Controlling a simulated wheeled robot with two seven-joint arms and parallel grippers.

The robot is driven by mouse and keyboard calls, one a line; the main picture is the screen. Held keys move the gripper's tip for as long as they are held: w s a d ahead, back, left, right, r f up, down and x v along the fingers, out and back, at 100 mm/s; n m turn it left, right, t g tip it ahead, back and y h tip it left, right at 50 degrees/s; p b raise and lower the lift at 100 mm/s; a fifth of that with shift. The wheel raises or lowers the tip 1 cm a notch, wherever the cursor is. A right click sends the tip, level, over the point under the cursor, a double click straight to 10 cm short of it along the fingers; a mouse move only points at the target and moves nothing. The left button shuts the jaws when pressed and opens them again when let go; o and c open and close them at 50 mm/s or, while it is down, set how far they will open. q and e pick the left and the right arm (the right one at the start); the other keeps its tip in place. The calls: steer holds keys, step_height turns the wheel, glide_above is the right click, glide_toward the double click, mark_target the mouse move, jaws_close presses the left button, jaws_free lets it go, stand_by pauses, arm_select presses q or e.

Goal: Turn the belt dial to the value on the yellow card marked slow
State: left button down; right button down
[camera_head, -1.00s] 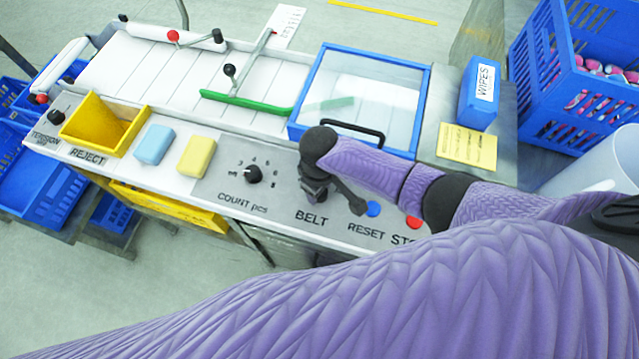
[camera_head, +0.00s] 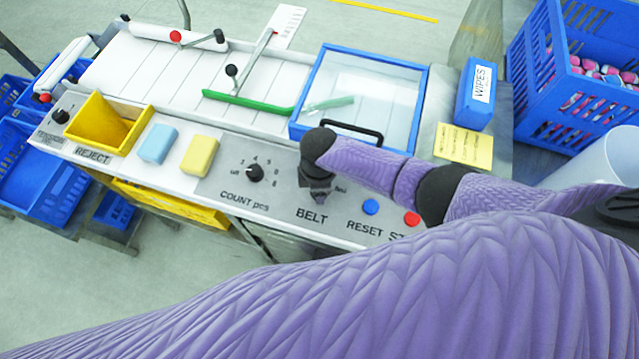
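The yellow card (camera_head: 463,147) lies flat on the right end of the machine, in front of the wipes box; its writing is too small to read. The belt dial is hidden under my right gripper (camera_head: 316,186), which points down onto the panel just above the BELT label (camera_head: 312,216). The gripper's fingers are mostly hidden by its own wrist, so I cannot tell whether they are closed on the dial. A bit of small scale print shows right of the gripper. My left gripper is out of view; a large purple arm link of mine fills the lower part.
The count dial (camera_head: 254,174) is left of my gripper. The blue reset button (camera_head: 370,207) and red stop button (camera_head: 411,219) are to its right. The blue-framed clear lid (camera_head: 375,90) with a black handle is just behind. Yellow and blue sponges lie left.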

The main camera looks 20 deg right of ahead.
stand_by(0.3)
steer(key=c, duration=0.5)
jaws_free()
steer(key=shift+c, duration=0.2)
steer(key=o, duration=0.4)
steer(key=shift+r, duration=0.1)
step_height(320, 180, up, 9)
steer(key=p, duration=0.4)
steer(key=shift+r, duration=0.4)
